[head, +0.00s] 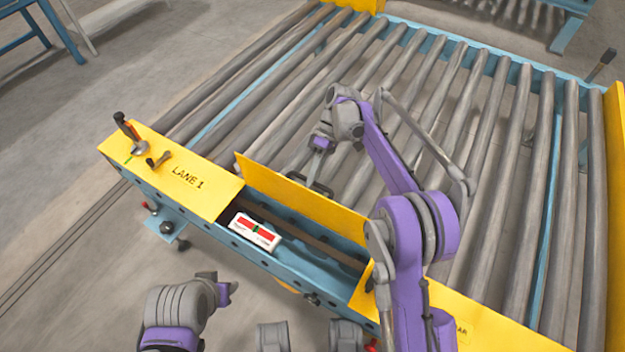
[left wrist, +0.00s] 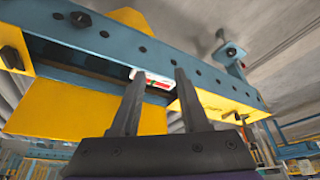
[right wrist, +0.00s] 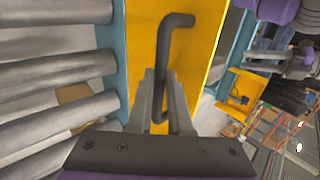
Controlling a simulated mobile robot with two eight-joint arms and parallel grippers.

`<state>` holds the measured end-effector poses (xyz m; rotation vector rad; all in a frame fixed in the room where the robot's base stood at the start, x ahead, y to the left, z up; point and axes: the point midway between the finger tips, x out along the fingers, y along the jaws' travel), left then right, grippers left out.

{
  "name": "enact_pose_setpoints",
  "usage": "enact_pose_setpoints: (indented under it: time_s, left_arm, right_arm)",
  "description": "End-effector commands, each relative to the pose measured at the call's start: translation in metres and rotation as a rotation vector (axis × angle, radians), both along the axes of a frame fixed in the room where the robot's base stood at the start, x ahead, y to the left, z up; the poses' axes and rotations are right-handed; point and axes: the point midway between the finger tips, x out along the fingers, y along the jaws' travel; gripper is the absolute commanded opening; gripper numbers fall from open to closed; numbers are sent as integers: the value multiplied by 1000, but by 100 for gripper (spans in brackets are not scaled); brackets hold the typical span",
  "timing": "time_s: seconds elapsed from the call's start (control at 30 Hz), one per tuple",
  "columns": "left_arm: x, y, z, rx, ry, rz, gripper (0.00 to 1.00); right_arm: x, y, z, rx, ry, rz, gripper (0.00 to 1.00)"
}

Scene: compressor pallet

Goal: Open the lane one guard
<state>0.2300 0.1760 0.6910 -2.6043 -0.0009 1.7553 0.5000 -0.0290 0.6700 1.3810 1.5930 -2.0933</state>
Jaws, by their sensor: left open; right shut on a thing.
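The lane one guard (head: 275,194) is a yellow plate on the conveyor's near side rail, next to the panel marked LANE 1 (head: 190,178). It stands tilted up on its far edge, leaving a slot open beside it. My right gripper (head: 319,186) is shut on the guard's dark bar handle (right wrist: 162,70), on the roller side. A white block with red and green marks (head: 254,232) shows in the open slot. My left gripper (head: 230,290) is open and empty in front of the rail. Its two fingers (left wrist: 158,72) show apart in the left wrist view.
Grey rollers (head: 270,80) fill the conveyor bed behind the guard. An orange-and-black handled lever (head: 125,130) and a small dark knob (head: 158,160) stand on the LANE 1 panel. Blue rail (head: 150,205) hardware juts toward me.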

Motion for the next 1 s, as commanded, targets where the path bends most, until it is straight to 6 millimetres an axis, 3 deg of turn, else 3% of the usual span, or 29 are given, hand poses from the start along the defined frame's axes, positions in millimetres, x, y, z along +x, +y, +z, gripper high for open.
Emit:
enact_pose_setpoints:
  time_s: [0.07,0.17,0.3,0.47,0.7,1.0]
  left_arm:
    - [0,0,0,0,0,0,43]
    - [3,0,2,1,0,-4,25]
    - [23,-3,18,1,5,-36,0]
    - [76,-10,52,3,14,-122,0]
    - [172,-24,97,5,24,-283,0]
    - [280,-42,124,5,23,-478,0]
  right_arm:
    - [0,4,3,9,-3,1,0]
    - [0,4,3,9,-3,1,0]
    - [0,4,3,10,-3,2,0]
    - [0,4,3,10,-2,3,0]
    - [0,4,4,10,-2,3,0]
    - [0,4,3,10,-2,3,0]
